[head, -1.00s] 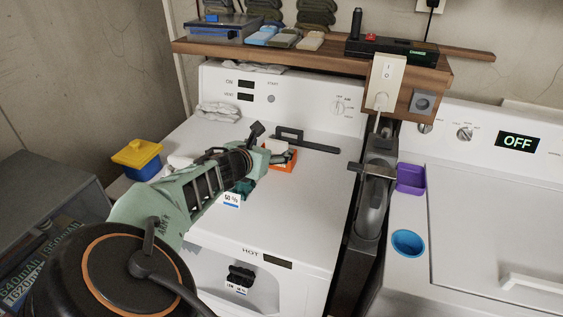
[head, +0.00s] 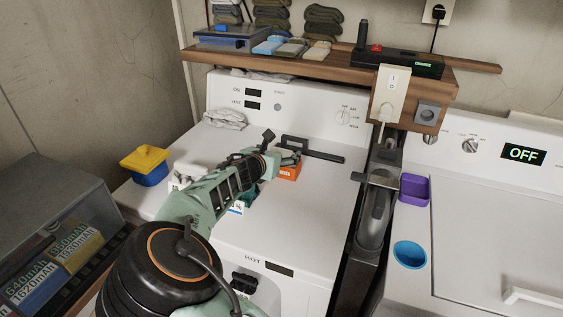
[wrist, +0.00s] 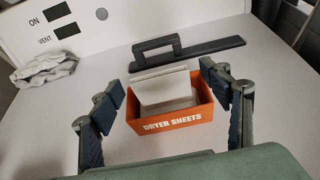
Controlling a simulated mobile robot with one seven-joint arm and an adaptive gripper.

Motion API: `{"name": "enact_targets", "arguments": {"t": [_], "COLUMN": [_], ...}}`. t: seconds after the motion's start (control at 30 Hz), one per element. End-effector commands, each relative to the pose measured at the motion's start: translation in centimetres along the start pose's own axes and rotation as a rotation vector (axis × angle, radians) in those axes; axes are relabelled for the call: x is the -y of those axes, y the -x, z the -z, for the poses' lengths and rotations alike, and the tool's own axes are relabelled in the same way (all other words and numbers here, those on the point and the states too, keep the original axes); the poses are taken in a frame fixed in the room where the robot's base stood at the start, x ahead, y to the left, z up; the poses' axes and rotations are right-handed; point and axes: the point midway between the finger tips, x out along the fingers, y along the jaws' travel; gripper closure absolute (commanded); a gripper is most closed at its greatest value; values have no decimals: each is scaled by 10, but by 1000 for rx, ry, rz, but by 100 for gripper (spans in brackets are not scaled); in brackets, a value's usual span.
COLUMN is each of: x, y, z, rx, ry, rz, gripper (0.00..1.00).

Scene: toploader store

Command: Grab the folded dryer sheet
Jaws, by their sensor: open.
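An orange box labelled "DRYER SHEETS" (wrist: 172,124) stands on top of the left machine, and it also shows in the head view (head: 289,172). A folded off-white dryer sheet (wrist: 165,92) stands in the box, with its upper part above the rim. In the wrist view my gripper (wrist: 166,85) is open, with one finger left and one right of the box and sheet, apart from both. In the head view my gripper (head: 272,150) is beside the box and partly hides it.
A black handled bar (wrist: 188,56) lies behind the box. A crumpled white cloth (head: 225,118) lies near the control panel. A wooden shelf (head: 300,64) runs above. The machine top right of the box is clear.

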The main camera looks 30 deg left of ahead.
Motion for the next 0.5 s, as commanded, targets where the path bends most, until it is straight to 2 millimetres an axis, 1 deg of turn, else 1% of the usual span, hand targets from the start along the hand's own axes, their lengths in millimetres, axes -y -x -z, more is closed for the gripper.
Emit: {"name": "enact_targets", "arguments": {"t": [0.03,0.17,0.4,0.47,0.5], "x": [1,0,0,0,0], "y": [-7,-18,-19,-19,-19], "z": [-1,0,1,1,1], "rx": [0,-1,-1,-1,-1], "ry": [0,0,-1,-1,-1], "rz": [1,1,-1,-1,-1], "gripper": [29,29,29,34,39]}}
